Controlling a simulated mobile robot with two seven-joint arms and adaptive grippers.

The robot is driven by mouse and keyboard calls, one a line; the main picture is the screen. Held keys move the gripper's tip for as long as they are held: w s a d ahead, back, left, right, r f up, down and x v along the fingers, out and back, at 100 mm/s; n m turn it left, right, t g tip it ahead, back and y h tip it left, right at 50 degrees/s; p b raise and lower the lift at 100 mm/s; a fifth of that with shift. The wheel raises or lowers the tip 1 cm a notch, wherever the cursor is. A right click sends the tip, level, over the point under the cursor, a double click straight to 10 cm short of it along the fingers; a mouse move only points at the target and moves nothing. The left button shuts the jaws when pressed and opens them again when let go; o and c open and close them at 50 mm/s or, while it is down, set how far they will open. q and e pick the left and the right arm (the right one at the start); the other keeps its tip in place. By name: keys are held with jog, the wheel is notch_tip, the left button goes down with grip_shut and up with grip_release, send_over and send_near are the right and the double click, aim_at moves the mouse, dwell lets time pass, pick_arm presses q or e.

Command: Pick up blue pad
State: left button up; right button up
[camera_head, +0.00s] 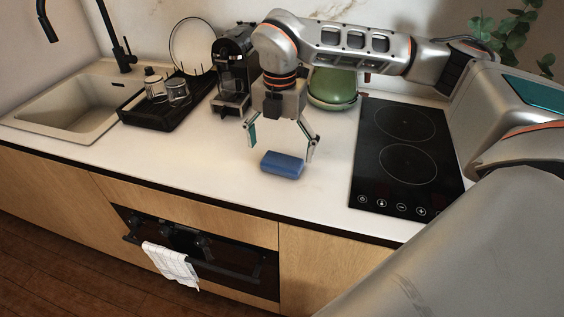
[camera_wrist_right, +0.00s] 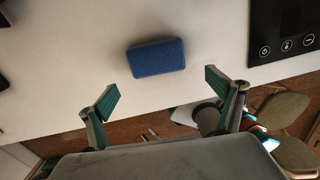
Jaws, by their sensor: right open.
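The blue pad (camera_head: 282,165) is a small block lying flat on the white counter, near its front edge, left of the cooktop. It also shows in the right wrist view (camera_wrist_right: 156,58), beyond the fingertips and between their lines. My right gripper (camera_head: 281,148) points down above the counter, with its fingers spread wide and nothing between them. Its two teal-padded fingers also show in the right wrist view (camera_wrist_right: 162,90). The pad looks apart from both fingers; the exact height of the gripper above it is hard to tell. My left gripper is not in view.
A black cooktop (camera_head: 408,158) lies right of the pad. A coffee machine (camera_head: 233,72) and a green pot (camera_head: 333,88) stand behind the gripper. A black drying rack (camera_head: 168,112) with glasses and a sink (camera_head: 70,105) are at left. The counter around the pad is clear.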

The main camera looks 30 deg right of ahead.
aim_at(279, 165)
notch_tip(279, 165, down, 5)
jog(key=shift+w+r+p, duration=0.1)
jog(key=shift+w+p, duration=0.05)
jog(key=shift+p, duration=0.2)
jog(key=c, duration=1)
jog(key=shift+o, duration=0.2)
notch_tip(279, 165, up, 20)
jog(key=shift+c, duration=0.5)
